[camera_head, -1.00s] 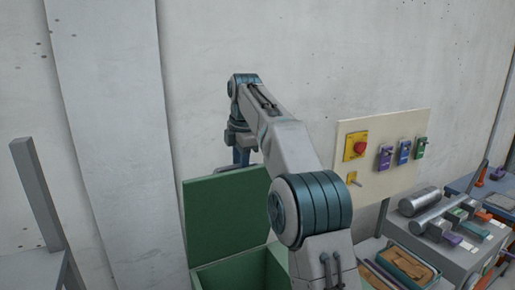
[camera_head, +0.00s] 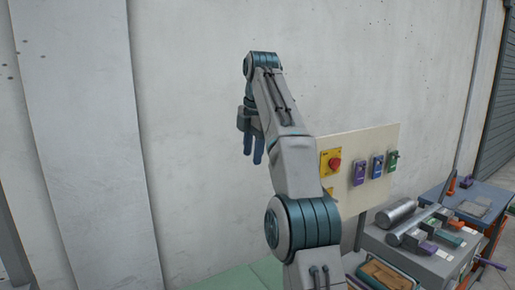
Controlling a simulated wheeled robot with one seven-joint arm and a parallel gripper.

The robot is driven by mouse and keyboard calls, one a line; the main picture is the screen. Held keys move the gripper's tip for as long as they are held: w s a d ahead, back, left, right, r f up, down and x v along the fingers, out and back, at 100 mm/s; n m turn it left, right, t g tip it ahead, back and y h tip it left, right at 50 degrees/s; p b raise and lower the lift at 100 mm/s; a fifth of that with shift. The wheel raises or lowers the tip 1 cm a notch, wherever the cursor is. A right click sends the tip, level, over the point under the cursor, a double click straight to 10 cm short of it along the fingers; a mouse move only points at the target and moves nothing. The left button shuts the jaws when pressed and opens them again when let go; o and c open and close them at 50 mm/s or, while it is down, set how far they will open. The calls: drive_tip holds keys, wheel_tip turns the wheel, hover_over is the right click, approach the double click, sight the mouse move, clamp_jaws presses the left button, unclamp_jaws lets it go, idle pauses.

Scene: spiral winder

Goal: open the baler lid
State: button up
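The baler's green lid (camera_head: 245,276) shows as a pale, flat-looking surface at the bottom edge of the head view. Most of it and the box beneath are cut off by the picture edge, and my arm hides its right side. I cannot tell whether it is fully shut. My gripper (camera_head: 253,158) hangs high above the lid, in front of the wall, with its blue fingers pointing down. It is apart from the lid and nothing shows between its fingers. The finger gap is too small to judge.
A control panel (camera_head: 380,140) with a red button (camera_head: 335,164) and several coloured switches stands right of my arm. Bare wall (camera_head: 200,130) lies left of my gripper.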

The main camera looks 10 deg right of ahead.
drive_tip(key=shift+s+d+r, duration=0.25)
drive_tip(key=shift+d+r, duration=0.1)
drive_tip(key=shift+d, duration=0.15)
drive_tip(key=s+a+f+m+t+b, duration=0.1)
drive_tip(key=s+f+m+b, duration=0.5)
drive_tip(key=s+f+m, duration=1.5)
drive_tip(key=s+a+f, duration=0.1)
drive_tip(key=s+f, duration=1)
drive_tip(key=shift+s+m+t+h, duration=0.25)
drive_tip(key=shift+m+t+h, duration=0.05)
drive_tip(key=shift+t+h, duration=0.1)
drive_tip(key=shift+s, duration=0.1)
